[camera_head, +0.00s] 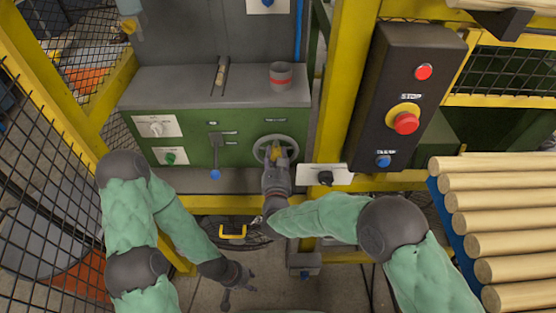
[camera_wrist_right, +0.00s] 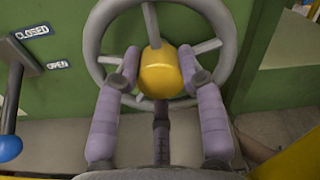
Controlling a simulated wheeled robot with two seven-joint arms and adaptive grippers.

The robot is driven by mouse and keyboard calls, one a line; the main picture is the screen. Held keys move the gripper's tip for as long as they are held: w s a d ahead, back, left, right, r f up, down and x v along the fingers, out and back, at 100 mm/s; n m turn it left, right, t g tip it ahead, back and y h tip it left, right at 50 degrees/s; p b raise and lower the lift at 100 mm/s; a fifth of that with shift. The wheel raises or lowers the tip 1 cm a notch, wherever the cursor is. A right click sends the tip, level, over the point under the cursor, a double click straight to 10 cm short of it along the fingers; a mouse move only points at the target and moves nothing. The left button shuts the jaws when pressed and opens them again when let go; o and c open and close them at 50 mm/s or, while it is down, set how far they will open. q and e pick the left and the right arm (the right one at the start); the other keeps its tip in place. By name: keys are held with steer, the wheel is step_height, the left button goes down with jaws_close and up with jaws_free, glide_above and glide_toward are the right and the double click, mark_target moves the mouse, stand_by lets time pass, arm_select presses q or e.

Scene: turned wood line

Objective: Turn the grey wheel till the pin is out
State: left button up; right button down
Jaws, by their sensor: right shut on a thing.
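The grey wheel (camera_head: 258,143) is on the green front panel of the machine; it has spokes and a yellow hub (camera_wrist_right: 160,72). In the right wrist view the wheel rim (camera_wrist_right: 229,35) shows large. My right gripper (camera_head: 280,152) is shut on the wheel at its hub, one finger on each side. A short grey cylinder with a red band (camera_head: 281,78) stands upright on the ledge above the wheel; I cannot tell whether it is the pin. My left gripper (camera_head: 238,286) hangs low over the floor, open and empty.
A lever with a blue knob (camera_head: 215,174) is left of the wheel, beside CLOSED and OPEN labels (camera_wrist_right: 32,32). A black control box (camera_head: 402,95) with red and blue buttons stands right. A black knob (camera_head: 325,177) on a white plate and wooden rods (camera_head: 490,217) are right too.

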steer(key=m, duration=0.4)
steer(key=shift+f+m, duration=0.1)
steer(key=shift+m, duration=0.3)
stand_by(0.4)
steer(key=c, duration=0.7)
jaws_free()
steer(key=shift+c, duration=0.2)
steer(key=s, duration=1.2)
